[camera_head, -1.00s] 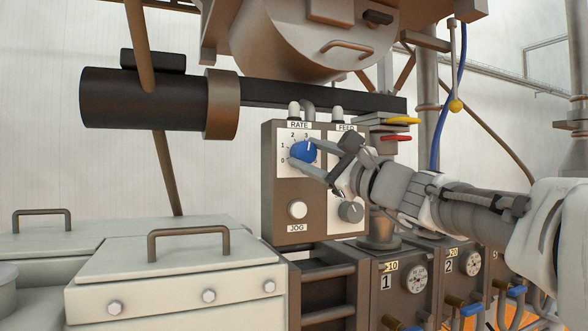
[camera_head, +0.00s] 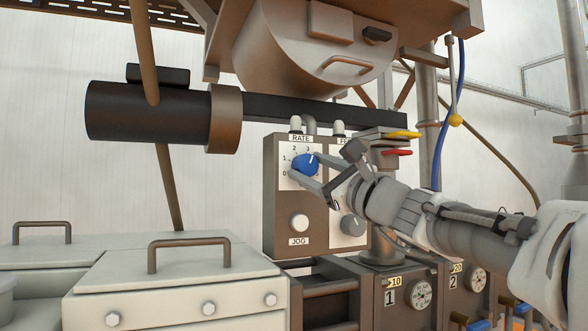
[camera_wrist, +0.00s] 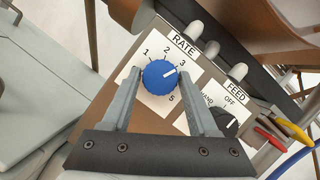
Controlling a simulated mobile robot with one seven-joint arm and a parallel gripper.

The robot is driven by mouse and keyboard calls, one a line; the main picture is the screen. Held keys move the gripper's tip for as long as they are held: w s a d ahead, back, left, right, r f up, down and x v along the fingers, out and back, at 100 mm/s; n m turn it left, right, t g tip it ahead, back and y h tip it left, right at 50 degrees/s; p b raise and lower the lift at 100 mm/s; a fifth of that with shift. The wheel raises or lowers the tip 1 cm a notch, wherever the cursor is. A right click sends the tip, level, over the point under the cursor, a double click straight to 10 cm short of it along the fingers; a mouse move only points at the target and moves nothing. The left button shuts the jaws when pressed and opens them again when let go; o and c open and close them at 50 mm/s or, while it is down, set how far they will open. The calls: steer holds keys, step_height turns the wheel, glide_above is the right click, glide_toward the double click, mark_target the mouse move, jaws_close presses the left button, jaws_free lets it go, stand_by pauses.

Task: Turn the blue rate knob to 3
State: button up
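The blue rate knob (camera_head: 305,166) is on the front of the control box, under the RATE label. It also shows in the wrist view (camera_wrist: 159,78). Its white pointer is tilted up and right, at about the 3 mark or slightly clockwise of it. My gripper (camera_wrist: 160,71) is at the knob, with one finger on each side. In the head view, my gripper (camera_head: 303,167) has its fingers slightly wider than the knob. Contact is hard to tell. The 4 mark is hidden.
To the right is the FEED selector (camera_wrist: 228,120), close to my right finger in the wrist view. The white JOG button (camera_head: 299,223) is below the rate knob. Red and yellow levers (camera_head: 397,152) stick out at right. Pale cabinets (camera_head: 180,275) stand at left.

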steer(key=shift+o, duration=1.2)
steer(key=v, duration=1.7)
steer(key=shift+s+f, duration=0.2)
steer(key=shift+f, duration=0.1)
